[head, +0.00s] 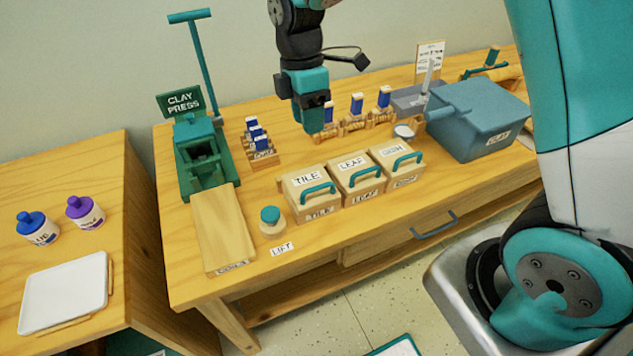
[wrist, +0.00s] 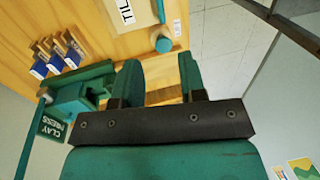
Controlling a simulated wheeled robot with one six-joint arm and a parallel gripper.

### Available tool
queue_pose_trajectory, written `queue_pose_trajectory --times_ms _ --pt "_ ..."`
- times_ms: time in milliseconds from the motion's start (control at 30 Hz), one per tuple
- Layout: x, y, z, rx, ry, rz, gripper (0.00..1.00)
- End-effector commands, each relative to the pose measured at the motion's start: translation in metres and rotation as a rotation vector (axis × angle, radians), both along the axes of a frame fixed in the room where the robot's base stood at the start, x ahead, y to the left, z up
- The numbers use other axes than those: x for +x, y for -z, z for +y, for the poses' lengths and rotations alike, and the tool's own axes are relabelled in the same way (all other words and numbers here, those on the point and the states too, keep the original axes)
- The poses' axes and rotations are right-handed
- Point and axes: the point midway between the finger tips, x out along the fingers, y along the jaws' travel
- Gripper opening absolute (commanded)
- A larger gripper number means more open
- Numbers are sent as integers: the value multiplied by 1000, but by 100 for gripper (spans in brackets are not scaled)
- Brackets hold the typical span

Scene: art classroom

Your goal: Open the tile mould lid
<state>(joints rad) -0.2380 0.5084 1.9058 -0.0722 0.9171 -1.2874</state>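The tile mould (head: 313,207) is a wooden box on the bench in the head view. Its lid (head: 300,187), labelled TILE, lies closed on top, with a teal handle (head: 318,188) at the front edge. In the wrist view the TILE lid (wrist: 120,8) shows only in part at the top edge. My gripper (head: 313,124) hangs above the bench, behind and above the tile mould, touching nothing. In the wrist view my gripper (wrist: 163,72) has its two fingers apart with nothing between them.
Leaf (head: 358,186) and third (head: 400,166) moulds stand right of the tile mould. A clay press (head: 200,160) with a tall lever is at left. A teal-topped knob (head: 271,216) stands in front-left by a LIFT label. Blue-topped stamps (head: 357,105) stand behind; a blue bin (head: 480,120) is right.

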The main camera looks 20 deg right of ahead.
Motion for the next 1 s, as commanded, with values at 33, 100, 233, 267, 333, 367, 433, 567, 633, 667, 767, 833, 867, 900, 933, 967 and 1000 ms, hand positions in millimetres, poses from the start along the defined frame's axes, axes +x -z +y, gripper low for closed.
queue_pose_trajectory --times_ms 33,100,233,267,333,367,433,567,633,667,767,833,867,900,933,967,1000 --pt "-3 10 1 -2 -2 6 38" --pt "-7 25 1 -2 -2 7 38" --pt "-13 55 1 -2 -2 8 38" --pt "-15 62 1 -2 -1 8 38" --pt "-17 78 0 -1 0 7 38" --pt "-19 84 0 -1 0 7 38" --pt "-22 99 0 -1 1 6 38" --pt "-26 122 -2 -2 3 5 38" --pt "-28 131 -2 -1 3 4 38" --pt "-28 134 -2 -1 3 3 38" --pt "-29 142 -2 -1 3 2 38" --pt "-30 145 -2 0 3 0 38" --pt "-30 146 -2 0 3 0 38" --pt "-30 146 -2 0 3 0 38" --pt "-30 146 -2 0 3 0 38" --pt "-30 146 -2 0 3 0 38" --pt "-30 146 -2 0 3 0 38"
